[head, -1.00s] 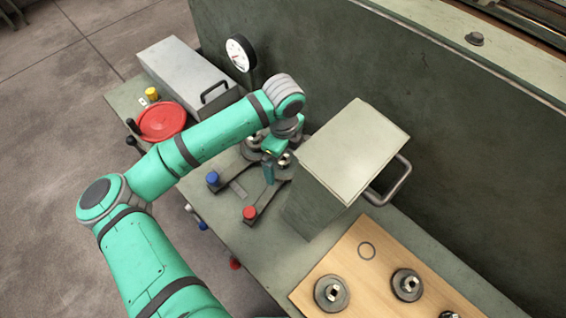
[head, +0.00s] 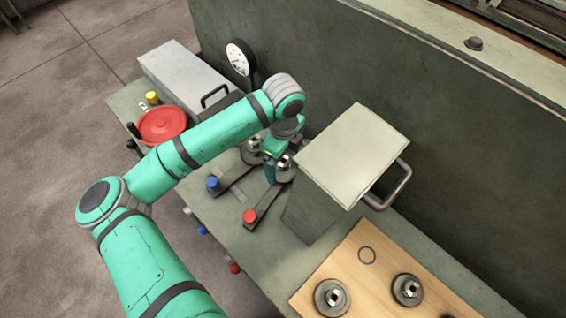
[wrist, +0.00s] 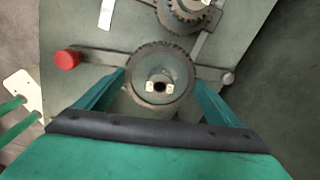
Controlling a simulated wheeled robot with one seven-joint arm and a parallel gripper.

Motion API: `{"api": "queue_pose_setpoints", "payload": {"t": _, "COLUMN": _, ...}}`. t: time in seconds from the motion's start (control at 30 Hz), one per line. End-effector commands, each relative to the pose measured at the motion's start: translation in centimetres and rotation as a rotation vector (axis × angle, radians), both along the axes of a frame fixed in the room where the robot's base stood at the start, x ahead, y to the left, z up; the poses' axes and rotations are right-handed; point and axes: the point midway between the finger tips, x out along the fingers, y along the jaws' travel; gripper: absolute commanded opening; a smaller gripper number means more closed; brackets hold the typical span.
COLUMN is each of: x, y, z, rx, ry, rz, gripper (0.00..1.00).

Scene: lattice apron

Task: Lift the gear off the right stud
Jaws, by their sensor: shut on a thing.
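The right gear (head: 286,172) is a dark grey toothed disc with a raised hub, at the arm with the red knob (head: 249,215). In the wrist view the gear (wrist: 160,62) lies between the two green fingers of my gripper (wrist: 158,92), which is shut on it from both sides. In the head view my gripper (head: 271,168) partly hides the gear. The stud under it is hidden, so I cannot tell how high the gear sits. A second gear (head: 251,152) is to the left, by the blue knob (head: 213,182); it also shows in the wrist view (wrist: 188,12).
A tall grey-green box (head: 350,150) with a side handle stands close to the right of my gripper. A wooden board (head: 352,255) holds more gears at the front right. A red dish (head: 162,125), a grey case (head: 185,75) and a dial gauge (head: 240,57) are to the left.

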Motion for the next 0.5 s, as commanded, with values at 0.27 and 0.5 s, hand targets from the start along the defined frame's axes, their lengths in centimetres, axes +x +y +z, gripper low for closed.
{"api": "queue_pose_setpoints", "payload": {"t": 0.27, "x": -0.1, "y": 1.0, "z": 2.2, "rx": -0.001, "ry": -0.002, "rz": 0.002, "gripper": 0.34}}
{"api": "queue_pose_setpoints", "payload": {"t": 0.5, "x": -0.4, "y": 4.8, "z": 2.2, "rx": 0.000, "ry": -0.002, "rz": 0.004, "gripper": 0.34}}
